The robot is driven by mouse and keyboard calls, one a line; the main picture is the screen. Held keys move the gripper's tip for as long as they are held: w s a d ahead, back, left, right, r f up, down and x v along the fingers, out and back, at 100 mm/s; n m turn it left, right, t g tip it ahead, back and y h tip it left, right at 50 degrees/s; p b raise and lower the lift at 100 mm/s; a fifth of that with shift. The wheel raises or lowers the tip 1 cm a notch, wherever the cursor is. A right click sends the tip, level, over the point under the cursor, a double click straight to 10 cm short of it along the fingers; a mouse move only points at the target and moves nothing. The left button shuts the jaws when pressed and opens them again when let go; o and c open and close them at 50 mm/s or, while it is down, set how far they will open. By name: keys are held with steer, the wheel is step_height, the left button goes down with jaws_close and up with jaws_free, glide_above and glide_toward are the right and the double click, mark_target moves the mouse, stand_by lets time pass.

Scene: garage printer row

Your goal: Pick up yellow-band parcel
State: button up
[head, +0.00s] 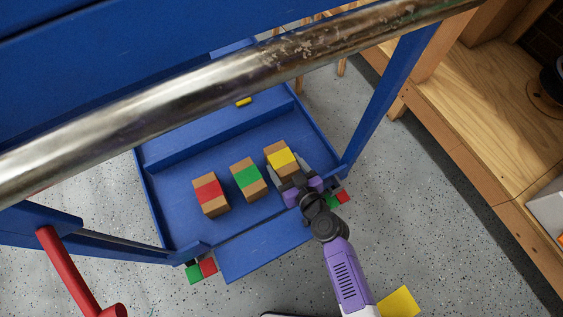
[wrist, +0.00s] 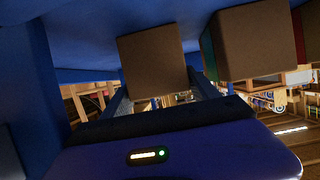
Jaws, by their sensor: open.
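The yellow-band parcel (head: 281,159) is a small brown box with a yellow stripe, the rightmost of three parcels on the blue tray-like shelf (head: 222,222). My gripper (head: 286,166) is open, with one finger on each side of its near end. In the wrist view, the plain brown end of the parcel (wrist: 152,60) stands just ahead, between the open fingers (wrist: 160,92). Whether the fingers touch it, I cannot tell. The yellow band is hidden in the wrist view.
The green-band parcel (head: 246,179) and red-band parcel (head: 210,194) stand to the left. A metal bar (head: 200,90) crosses above the shelf. A blue post (head: 390,95) rises right of my gripper. A wooden bench (head: 490,130) is at the right.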

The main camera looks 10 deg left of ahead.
steer(key=c, duration=1.3)
steer(key=shift+r, duration=0.1)
steer(key=shift+c, duration=0.3)
